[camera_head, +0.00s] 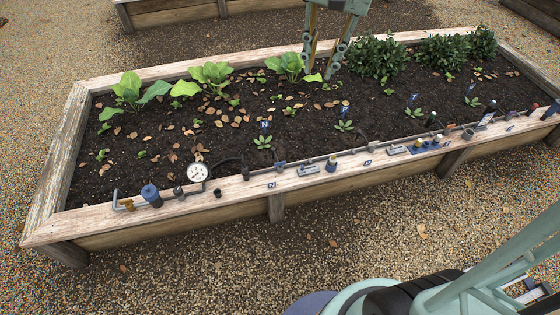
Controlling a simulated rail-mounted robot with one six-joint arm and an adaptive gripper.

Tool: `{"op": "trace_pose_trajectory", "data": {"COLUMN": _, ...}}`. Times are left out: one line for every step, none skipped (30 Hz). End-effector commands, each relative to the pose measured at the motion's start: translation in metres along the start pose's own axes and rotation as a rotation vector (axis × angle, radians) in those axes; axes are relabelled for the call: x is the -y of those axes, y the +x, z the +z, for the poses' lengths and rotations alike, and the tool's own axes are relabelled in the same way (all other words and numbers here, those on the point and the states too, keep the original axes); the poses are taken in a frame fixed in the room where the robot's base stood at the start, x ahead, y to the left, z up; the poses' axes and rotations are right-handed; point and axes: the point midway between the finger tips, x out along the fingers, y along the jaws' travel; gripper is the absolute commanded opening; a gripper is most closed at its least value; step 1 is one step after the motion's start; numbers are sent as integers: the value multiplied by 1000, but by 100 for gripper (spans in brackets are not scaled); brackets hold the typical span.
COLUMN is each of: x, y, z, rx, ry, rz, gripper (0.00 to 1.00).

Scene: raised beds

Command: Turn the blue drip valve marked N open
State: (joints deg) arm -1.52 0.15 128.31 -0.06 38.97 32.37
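A small label marked N (271,184) is on the front plank of the raised bed. Behind and right of it, a small blue-grey fitting (280,166) sits at the soil edge, joined to a dark hose; it may be the N valve. Its handle position is too small to tell. A blue stake tag marked N (265,125) stands in the soil behind it. My gripper (323,68) hangs over the rear of the bed, fingers down and apart, with nothing visible between them. It is well behind the fitting and apart from it.
The front plank (235,192) carries a pressure gauge (197,172), a blue cylinder (151,195), a grey bracket (308,169), a blue fitting (332,163) and several other fittings. Leafy plants (212,75) and bushes (375,57) line the back. Gravel in front is open.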

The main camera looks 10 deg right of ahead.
Motion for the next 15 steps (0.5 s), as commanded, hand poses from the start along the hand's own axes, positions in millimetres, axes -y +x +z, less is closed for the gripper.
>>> {"op": "trace_pose_trajectory", "data": {"x": 4, "y": 7, "z": -5, "rx": 5, "ry": 14, "rz": 3, "gripper": 19}}
{"op": "trace_pose_trajectory", "data": {"x": 6, "y": 11, "z": -8, "rx": 8, "ry": 23, "rz": 5, "gripper": 19}}
{"op": "trace_pose_trajectory", "data": {"x": 9, "y": 16, "z": -12, "rx": 10, "ry": 35, "rz": 6, "gripper": 19}}
{"op": "trace_pose_trajectory", "data": {"x": 11, "y": 20, "z": -15, "rx": 12, "ry": 45, "rz": 7, "gripper": 19}}
{"op": "trace_pose_trajectory", "data": {"x": 13, "y": 24, "z": -18, "rx": 13, "ry": 53, "rz": 8, "gripper": 19}}
{"op": "trace_pose_trajectory", "data": {"x": 16, "y": 29, "z": -22, "rx": 15, "ry": 66, "rz": 9, "gripper": 19}}
{"op": "trace_pose_trajectory", "data": {"x": 18, "y": 32, "z": -25, "rx": 17, "ry": 75, "rz": 10, "gripper": 19}}
{"op": "trace_pose_trajectory", "data": {"x": 20, "y": 37, "z": -27, "rx": 19, "ry": 83, "rz": 12, "gripper": 19}}
{"op": "trace_pose_trajectory", "data": {"x": 23, "y": 42, "z": -31, "rx": 22, "ry": 96, "rz": 14, "gripper": 19}}
{"op": "trace_pose_trajectory", "data": {"x": 25, "y": 46, "z": -33, "rx": 24, "ry": 105, "rz": 15, "gripper": 19}}
{"op": "trace_pose_trajectory", "data": {"x": 27, "y": 51, "z": -36, "rx": 26, "ry": 114, "rz": 17, "gripper": 19}}
{"op": "trace_pose_trajectory", "data": {"x": 30, "y": 56, "z": -40, "rx": 27, "ry": 127, "rz": 18, "gripper": 19}}
{"op": "trace_pose_trajectory", "data": {"x": 32, "y": 61, "z": -43, "rx": 28, "ry": 136, "rz": 19, "gripper": 19}}
{"op": "trace_pose_trajectory", "data": {"x": 34, "y": 65, "z": -45, "rx": 30, "ry": 144, "rz": 20, "gripper": 19}}
{"op": "trace_pose_trajectory", "data": {"x": 36, "y": 71, "z": -48, "rx": 32, "ry": 157, "rz": 22, "gripper": 19}}
